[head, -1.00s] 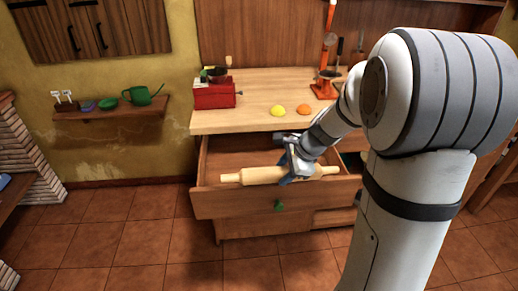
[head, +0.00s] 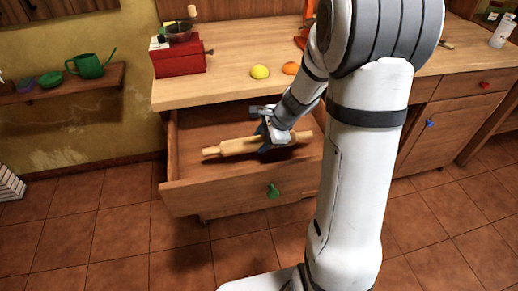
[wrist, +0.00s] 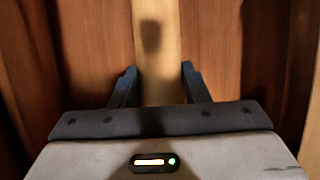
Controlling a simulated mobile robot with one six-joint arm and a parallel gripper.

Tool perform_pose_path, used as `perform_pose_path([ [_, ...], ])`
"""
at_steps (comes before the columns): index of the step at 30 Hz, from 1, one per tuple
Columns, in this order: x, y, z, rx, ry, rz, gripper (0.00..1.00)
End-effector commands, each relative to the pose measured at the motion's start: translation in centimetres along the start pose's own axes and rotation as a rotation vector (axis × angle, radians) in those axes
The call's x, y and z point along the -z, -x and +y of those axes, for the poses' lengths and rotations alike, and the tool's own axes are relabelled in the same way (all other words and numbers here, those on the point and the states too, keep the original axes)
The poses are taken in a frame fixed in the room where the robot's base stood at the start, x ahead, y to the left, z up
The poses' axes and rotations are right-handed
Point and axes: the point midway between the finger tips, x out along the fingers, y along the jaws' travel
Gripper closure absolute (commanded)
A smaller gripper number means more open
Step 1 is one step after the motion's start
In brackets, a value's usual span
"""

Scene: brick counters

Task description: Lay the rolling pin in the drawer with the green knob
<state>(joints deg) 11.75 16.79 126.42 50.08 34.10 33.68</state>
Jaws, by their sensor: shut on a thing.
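The pale wooden rolling pin (head: 236,147) lies level across the open drawer's outline in the head view. My gripper (head: 270,143) is shut on its middle, and the pin also shows between the two dark fingers in the wrist view (wrist: 157,60). The drawer (head: 215,200) with the green knob (head: 273,190) is pulled out below the worktop, and its visible inside is empty apart from the pin and gripper. The pin is within or just above the drawer walls; I cannot tell whether it touches the bottom.
The worktop (head: 225,80) overhangs the back of the drawer. On it stand a red grinder (head: 178,62), a yellow lemon (head: 260,72) and an orange fruit (head: 290,68). A drawer with a red knob (head: 484,85) is shut at right. The tiled floor in front is clear.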

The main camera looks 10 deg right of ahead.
Motion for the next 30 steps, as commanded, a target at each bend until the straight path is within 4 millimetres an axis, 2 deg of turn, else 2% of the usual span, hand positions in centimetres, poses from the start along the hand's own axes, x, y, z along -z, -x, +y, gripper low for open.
perform_pose_path([
  [10,1.1,-3.6,1.2,-0.004,0.005,-0.002,0.93],
  [21,1.2,-4.0,1.3,-0.002,0.007,-0.002,0.93],
  [22,1.2,-3.9,1.3,-0.003,0.007,-0.002,0.56],
  [30,1.2,-3.9,1.3,-0.003,0.008,-0.003,0.36],
])
